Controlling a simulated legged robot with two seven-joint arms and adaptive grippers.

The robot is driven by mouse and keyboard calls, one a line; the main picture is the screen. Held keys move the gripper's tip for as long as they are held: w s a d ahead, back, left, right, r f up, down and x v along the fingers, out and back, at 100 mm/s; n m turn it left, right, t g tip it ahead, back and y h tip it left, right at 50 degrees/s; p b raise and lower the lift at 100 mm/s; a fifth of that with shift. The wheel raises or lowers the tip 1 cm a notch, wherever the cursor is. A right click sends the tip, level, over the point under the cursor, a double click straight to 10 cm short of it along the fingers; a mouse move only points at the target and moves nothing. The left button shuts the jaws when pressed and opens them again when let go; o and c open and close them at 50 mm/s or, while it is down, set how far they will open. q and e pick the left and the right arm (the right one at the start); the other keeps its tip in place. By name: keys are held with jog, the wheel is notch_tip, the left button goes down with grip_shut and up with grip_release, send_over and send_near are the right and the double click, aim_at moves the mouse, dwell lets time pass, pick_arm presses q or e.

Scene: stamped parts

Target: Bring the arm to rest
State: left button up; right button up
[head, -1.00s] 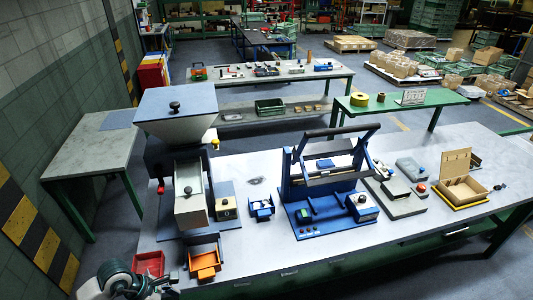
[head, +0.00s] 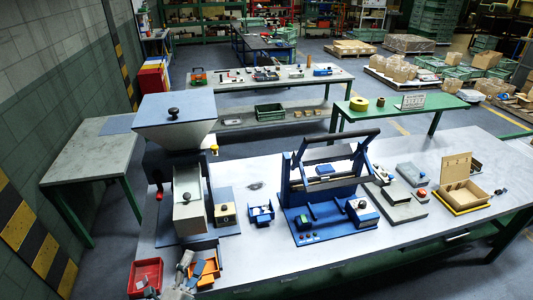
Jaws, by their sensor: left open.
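My left gripper (head: 185,270) is at the bottom left of the head view, at the front edge of the long workbench (head: 270,262). It is open, with nothing seen between its fingers. It overlaps the view of the orange tray (head: 209,267) and is just right of the red bin (head: 146,272). I cannot tell whether it touches the tray. My right gripper is not in view.
A blue-grey hopper machine (head: 175,112) stands behind the gripper, with a chute (head: 187,208). A small blue tray (head: 261,213), a blue press frame (head: 325,180) and an open cardboard box (head: 461,193) stand further right. Bare bench top lies right of the orange tray.

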pick_arm(q)
jog(key=s+a+f+n+g+y, duration=0.3)
jog(key=f+n+g+y, duration=0.15)
jog(key=f+n, duration=0.35)
jog(key=s+a+f+n+g+y, duration=0.35)
jog(key=f+n+y, duration=0.2)
jog(key=f, duration=0.45)
jog(key=s+d+f+n+g+h, duration=0.25)
jog(key=s+f+g, duration=0.25)
jog(key=s+f, duration=0.25)
jog(key=s+d+f+n+g+h, duration=0.1)
jog(key=s+d+f+n+g, duration=0.2)
jog(key=s+f, duration=0.4)
notch_tip(320, 180, down, 22)
jog(key=s+f+m+g, duration=0.1)
jog(key=s+g, duration=0.1)
jog(key=s+a+f, duration=0.1)
jog(key=s+f, duration=0.7)
jog(key=s, duration=0.1)
jog(key=s+a+f+g, duration=0.1)
jog(key=s+a+f, duration=0.1)
jog(key=s+f, duration=0.6)
jog(key=shift+s+a+f, duration=0.2)
jog(key=shift+s+a, duration=0.1)
jog(key=shift+s, duration=0.45)
jog(key=shift+y, duration=0.25)
